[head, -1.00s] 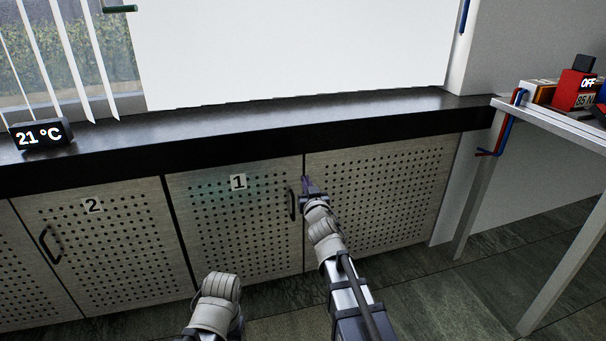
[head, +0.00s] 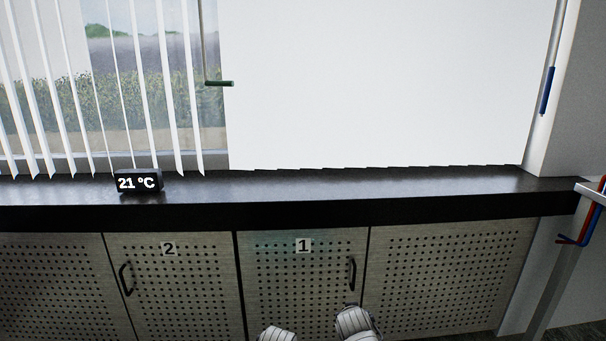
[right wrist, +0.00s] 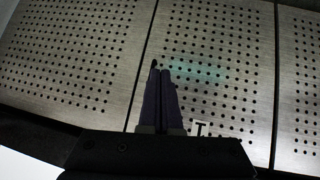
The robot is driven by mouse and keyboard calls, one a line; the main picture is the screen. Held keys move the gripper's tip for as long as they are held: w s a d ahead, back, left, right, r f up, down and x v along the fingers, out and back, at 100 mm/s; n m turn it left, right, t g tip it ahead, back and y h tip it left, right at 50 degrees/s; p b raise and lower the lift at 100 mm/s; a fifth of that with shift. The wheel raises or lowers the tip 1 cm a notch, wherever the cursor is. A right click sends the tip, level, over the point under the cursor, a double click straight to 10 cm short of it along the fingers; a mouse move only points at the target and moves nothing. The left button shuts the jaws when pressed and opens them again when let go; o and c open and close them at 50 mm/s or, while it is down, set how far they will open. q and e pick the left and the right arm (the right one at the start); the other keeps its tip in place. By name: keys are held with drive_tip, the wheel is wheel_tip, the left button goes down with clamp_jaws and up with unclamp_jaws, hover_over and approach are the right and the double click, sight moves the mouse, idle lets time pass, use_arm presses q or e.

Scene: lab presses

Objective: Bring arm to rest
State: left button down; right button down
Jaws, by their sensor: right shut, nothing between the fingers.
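My right gripper (right wrist: 162,75) shows in the right wrist view, its two dark fingers shut together with nothing between them. The fingers point at the perforated front of cabinet door 1 (head: 301,285). A dark piece of the door handle (right wrist: 154,63) shows beside the left fingertip; the rest is hidden behind the fingers. I cannot tell whether they touch. In the head view only pale links of my two arms show at the bottom edge; neither gripper is visible there.
A dark counter (head: 350,188) runs above the closed doors, with a 21 °C display (head: 138,183) on it. Door 2 (head: 182,290) is to the left of door 1. A table corner (head: 590,190) with red and blue tools stands at the far right.

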drive_tip(key=s+a+f+n+g+p, duration=0.15)
drive_tip(key=s+a+g, duration=0.3)
drive_tip(key=s, duration=0.55)
drive_tip(key=s+a+f+n+g+p, duration=0.1)
drive_tip(key=s+a+n+g+p, duration=0.3)
drive_tip(key=s, duration=0.7)
wheel_tip(320, 180, up, 38)
drive_tip(key=m+g+p, duration=0.1)
drive_tip(key=p, duration=3.5)
drive_tip(key=shift+a+y, duration=0.2)
drive_tip(key=shift+y, duration=0.2)
